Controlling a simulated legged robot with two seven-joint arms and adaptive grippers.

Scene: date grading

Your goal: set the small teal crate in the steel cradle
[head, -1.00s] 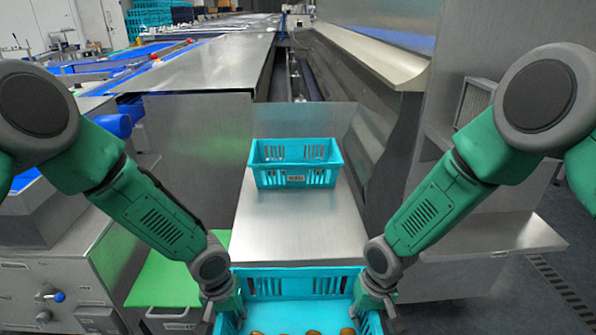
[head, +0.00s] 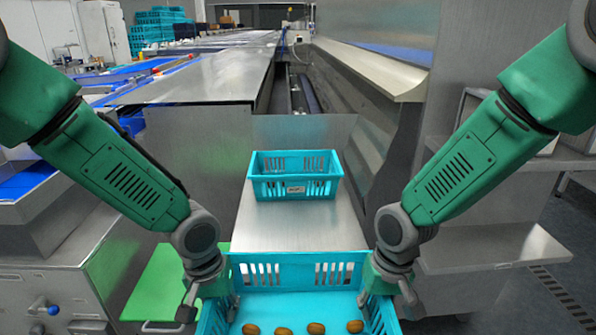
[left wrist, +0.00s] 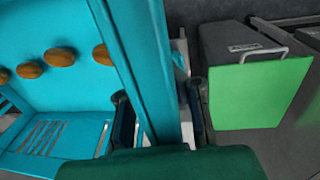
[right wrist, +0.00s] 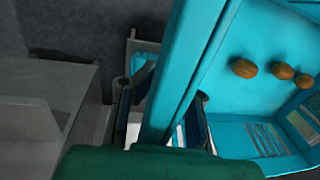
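A teal crate (head: 300,256) with several brown dates (head: 315,328) on its floor is at the bottom of the head view. My left gripper (head: 212,303) has its fingers astride the crate's left wall, which also shows in the left wrist view (left wrist: 145,60). My right gripper (head: 388,298) has its fingers astride the right wall, also seen in the right wrist view (right wrist: 190,70). Both look shut on the walls. A second teal crate (head: 297,179) with a white label stands farther back on a steel surface (head: 297,228). I cannot make out a separate cradle shape.
A steel panel (head: 300,130) stands upright behind the far crate. Steel shelves (head: 490,250) stand at the right. The steel surface between the two crates is clear.

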